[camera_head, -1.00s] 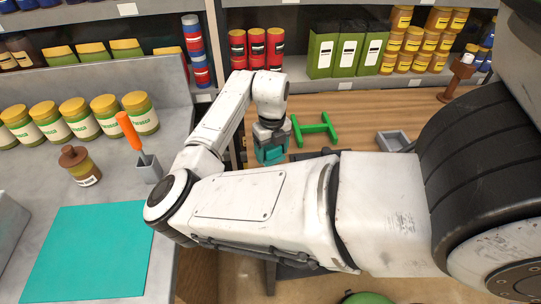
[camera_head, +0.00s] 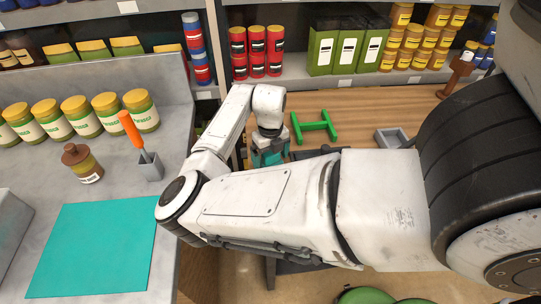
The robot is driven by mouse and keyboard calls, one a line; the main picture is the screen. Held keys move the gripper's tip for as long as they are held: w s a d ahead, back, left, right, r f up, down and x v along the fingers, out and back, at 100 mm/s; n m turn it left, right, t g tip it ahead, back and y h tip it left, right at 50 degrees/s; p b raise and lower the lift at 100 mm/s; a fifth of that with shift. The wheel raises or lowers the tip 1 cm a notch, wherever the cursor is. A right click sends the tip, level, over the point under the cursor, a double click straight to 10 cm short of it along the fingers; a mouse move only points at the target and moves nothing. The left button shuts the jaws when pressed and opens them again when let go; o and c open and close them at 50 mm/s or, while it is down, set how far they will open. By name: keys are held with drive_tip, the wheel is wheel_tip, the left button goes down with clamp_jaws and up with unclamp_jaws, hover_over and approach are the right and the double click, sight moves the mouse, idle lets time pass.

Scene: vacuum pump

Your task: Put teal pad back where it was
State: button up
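A small teal block, which I take to be the teal pad (camera_head: 269,158), shows at the end of my gripper (camera_head: 269,148), beside the left end of the wooden table. The dark fingers are around its upper part and it moves with them, so my gripper looks shut on it. The fingertips are small and partly hidden by my arm, and I cannot tell the gap under the block. A large flat teal mat (camera_head: 95,250) lies on the grey counter at the left.
The wooden table (camera_head: 350,110) carries a green H-shaped piece (camera_head: 314,126) and a grey tray (camera_head: 391,138). On the counter (camera_head: 185,205) stand several yellow-lidded jars (camera_head: 80,118), a brown bottle (camera_head: 82,163) and a grey holder (camera_head: 150,167) with an orange-handled tool (camera_head: 131,130). Stocked shelves line the back.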

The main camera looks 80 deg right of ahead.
sight(271, 153)
drive_tip(key=shift+o, duration=0.3)
wheel_tip(271, 153, up, 12)
drive_tip(key=b, duration=0.2)
drive_tip(key=shift+r, duration=0.2)
idle(0.4)
